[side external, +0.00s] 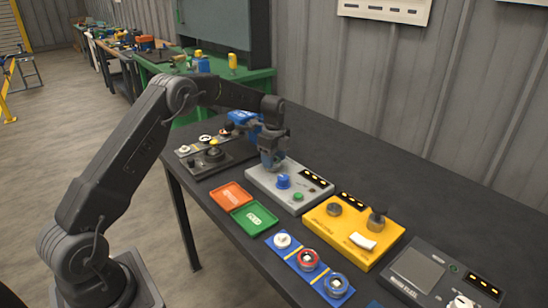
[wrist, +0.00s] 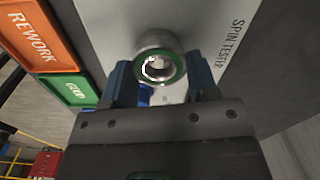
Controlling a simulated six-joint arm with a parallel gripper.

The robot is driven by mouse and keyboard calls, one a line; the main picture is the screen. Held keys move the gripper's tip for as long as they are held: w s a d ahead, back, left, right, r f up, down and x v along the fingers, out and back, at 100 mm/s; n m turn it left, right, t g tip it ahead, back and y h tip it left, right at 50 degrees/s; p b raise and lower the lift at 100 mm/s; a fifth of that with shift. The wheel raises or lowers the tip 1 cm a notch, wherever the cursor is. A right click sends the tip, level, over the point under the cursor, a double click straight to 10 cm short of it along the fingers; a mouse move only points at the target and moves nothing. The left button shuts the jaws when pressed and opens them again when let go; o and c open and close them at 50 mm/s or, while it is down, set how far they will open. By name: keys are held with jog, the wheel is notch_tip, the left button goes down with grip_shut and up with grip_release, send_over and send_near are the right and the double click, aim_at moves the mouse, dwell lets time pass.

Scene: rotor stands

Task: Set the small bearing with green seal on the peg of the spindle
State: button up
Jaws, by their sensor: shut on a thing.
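The small bearing with a green seal (wrist: 177,72) is a metal ring between the blue fingers of my gripper (wrist: 160,72) in the wrist view. My gripper is shut on it. In the side view my gripper (side external: 270,160) points down over the back part of the grey spin tester (side external: 262,178). The bearing cannot be made out there. The spindle's peg is not clearly visible in either view, so I cannot tell whether the bearing is around it or above it.
The spin tester carries a blue knob (side external: 283,181) and a green button (side external: 298,197). An orange tray (side external: 231,196) and a green tray (side external: 254,219) lie in front. A yellow unit (side external: 350,235) stands to the right, a dark plate with a black knob (side external: 212,156) to the left.

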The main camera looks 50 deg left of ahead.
jog(key=shift+f, duration=0.4)
dwell(0.3)
jog(key=o, duration=1.4)
jog(key=shift+s+a, duration=0.1)
jog(key=shift+r, duration=0.1)
jog(key=shift+r, duration=4.05)
